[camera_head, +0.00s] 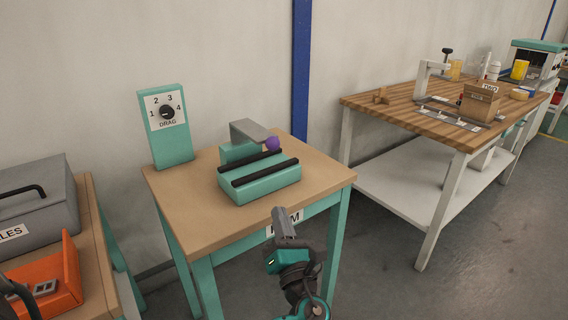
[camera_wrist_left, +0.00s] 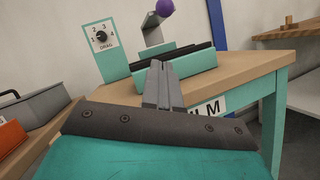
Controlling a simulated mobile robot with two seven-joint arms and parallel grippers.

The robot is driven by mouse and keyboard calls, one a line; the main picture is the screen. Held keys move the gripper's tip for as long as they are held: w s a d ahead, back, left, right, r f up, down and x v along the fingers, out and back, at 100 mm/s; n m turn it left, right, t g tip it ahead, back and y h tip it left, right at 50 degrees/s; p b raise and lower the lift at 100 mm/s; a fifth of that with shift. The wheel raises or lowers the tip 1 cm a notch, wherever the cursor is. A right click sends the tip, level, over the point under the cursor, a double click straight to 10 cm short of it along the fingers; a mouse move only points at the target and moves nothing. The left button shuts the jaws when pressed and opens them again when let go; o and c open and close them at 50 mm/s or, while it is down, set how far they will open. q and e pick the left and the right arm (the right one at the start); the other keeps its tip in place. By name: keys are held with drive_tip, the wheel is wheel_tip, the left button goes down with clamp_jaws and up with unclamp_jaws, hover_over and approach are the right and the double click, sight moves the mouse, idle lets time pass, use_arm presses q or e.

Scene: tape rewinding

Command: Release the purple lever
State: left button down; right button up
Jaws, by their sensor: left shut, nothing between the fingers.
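The purple lever knob (camera_head: 272,143) sits at the end of a grey arm (camera_head: 250,131) on the teal rewinding device (camera_head: 268,185), which has two black rollers. The knob also shows at the top of the left wrist view (camera_wrist_left: 165,8). My left gripper (camera_head: 281,211) is shut and empty, in front of the table's front edge and below the device, apart from the lever. Its closed fingers show in the left wrist view (camera_wrist_left: 157,64). My right gripper is not in view.
A teal drag dial panel (camera_head: 172,145) stands at the table's (camera_head: 205,215) back left. A grey case (camera_head: 38,200) and an orange bin (camera_head: 62,280) are at the far left. A wooden workbench (camera_head: 400,100) with a cardboard box (camera_head: 480,102) stands at right.

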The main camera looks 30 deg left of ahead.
use_arm(q)
approach(256, 140)
drive_tip(key=w+f, duration=0.2)
drive_tip(key=f, duration=0.1)
drive_tip(key=shift+a+f, duration=0.25)
drive_tip(key=shift+f, duration=0.05)
drive_tip(key=w+r, duration=0.2)
drive_tip(key=r, duration=0.1)
drive_tip(key=shift+w+a+r, duration=0.2)
drive_tip(key=shift+a, duration=0.05)
